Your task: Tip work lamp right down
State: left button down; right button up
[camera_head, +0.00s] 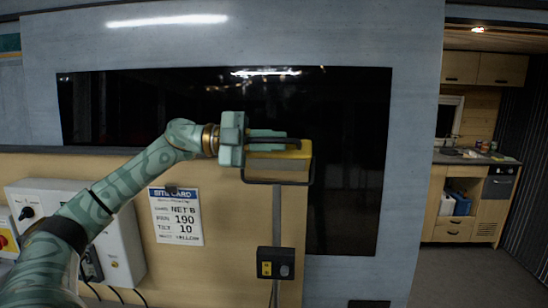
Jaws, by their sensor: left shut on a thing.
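The work lamp (290,165) is a yellow box-shaped head in a dark wire frame. It sits atop a grey upright pole (276,215), in front of a dark window. My left gripper (268,140) reaches in from the left and is shut on the lamp at its upper part. The fingers cover some of the lamp's top, and its exact tilt is hard to read. My right gripper is not in view.
White control boxes (120,245) stand at the lower left. A small black box (275,263) with a yellow switch and a knob sits low on the pole. A kitchenette (470,190) and clear floor lie at the right.

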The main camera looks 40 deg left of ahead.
pick_arm(q)
jog(key=shift+s+d+f+m+b, duration=0.25)
jog(key=shift+f+m+b, duration=0.45)
jog(key=shift+b, duration=0.55)
jog(key=shift+r, duration=0.2)
jog(key=c, duration=1.5)
grip_release()
jog(key=shift+a, duration=0.1)
